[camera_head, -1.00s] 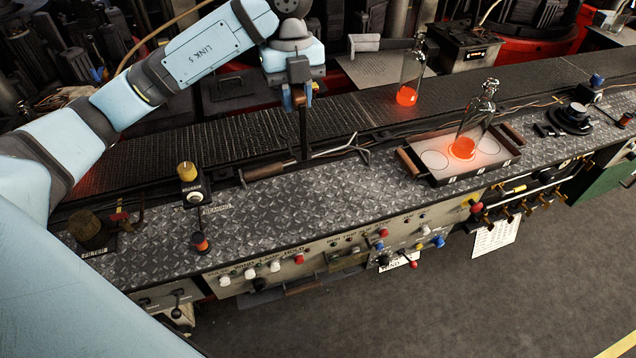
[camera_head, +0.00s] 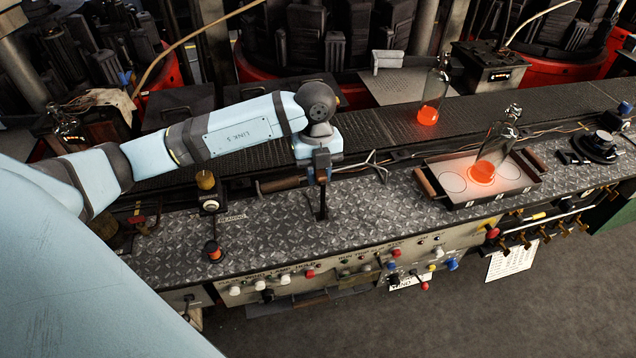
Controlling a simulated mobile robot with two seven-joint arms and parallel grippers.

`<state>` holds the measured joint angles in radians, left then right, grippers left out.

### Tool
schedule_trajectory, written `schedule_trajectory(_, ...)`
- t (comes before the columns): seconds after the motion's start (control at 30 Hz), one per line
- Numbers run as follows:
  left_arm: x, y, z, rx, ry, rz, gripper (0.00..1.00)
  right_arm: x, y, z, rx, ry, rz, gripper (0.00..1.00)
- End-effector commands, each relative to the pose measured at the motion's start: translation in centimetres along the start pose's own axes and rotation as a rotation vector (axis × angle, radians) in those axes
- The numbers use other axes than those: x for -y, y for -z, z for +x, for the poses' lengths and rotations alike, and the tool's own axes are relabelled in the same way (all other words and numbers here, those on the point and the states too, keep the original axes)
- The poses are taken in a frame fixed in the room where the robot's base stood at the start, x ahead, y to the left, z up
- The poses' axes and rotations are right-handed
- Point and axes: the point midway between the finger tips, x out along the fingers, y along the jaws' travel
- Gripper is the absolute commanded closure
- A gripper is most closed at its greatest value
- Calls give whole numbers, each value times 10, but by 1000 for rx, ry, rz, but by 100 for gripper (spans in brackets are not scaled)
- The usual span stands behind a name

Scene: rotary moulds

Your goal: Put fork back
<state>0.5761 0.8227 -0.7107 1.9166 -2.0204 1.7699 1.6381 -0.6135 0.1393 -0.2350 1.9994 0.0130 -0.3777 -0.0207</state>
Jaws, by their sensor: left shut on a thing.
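A two-pronged metal fork with a wooden handle (camera_head: 282,184) lies along the back of the bench, where the metal plate meets the conveyor. Its prongs (camera_head: 374,166) point right toward the tray. My right gripper is not in view.
A shallow tray (camera_head: 425,182) with wooden handles holds a glowing glass bottle (camera_head: 492,150). Another glowing bottle (camera_head: 432,98) stands on the dark conveyor (camera_head: 370,125). A yellow knob (camera_head: 206,181) and a red-orange knob (camera_head: 213,250) stand left. The plate before my gripper is mostly clear.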

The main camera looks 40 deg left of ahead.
Motion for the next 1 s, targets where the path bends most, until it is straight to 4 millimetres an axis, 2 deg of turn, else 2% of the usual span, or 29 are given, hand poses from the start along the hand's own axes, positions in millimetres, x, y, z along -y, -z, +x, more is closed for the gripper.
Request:
schedule_trajectory(0.3,0,-4,40,-2,-1,0,100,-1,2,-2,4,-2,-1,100)
schedule_trajectory(0.63,0,-5,44,0,0,1,100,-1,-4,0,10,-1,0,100)
schedule_trajectory(0.67,0,-5,43,0,0,1,72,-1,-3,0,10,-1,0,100)
schedule_trajectory(0.7,0,-5,43,0,0,0,63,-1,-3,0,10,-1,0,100)
schedule_trajectory(0.77,0,-5,43,0,0,0,51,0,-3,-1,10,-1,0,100)
schedule_trajectory(1.0,0,-5,42,0,0,0,51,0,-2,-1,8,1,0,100)
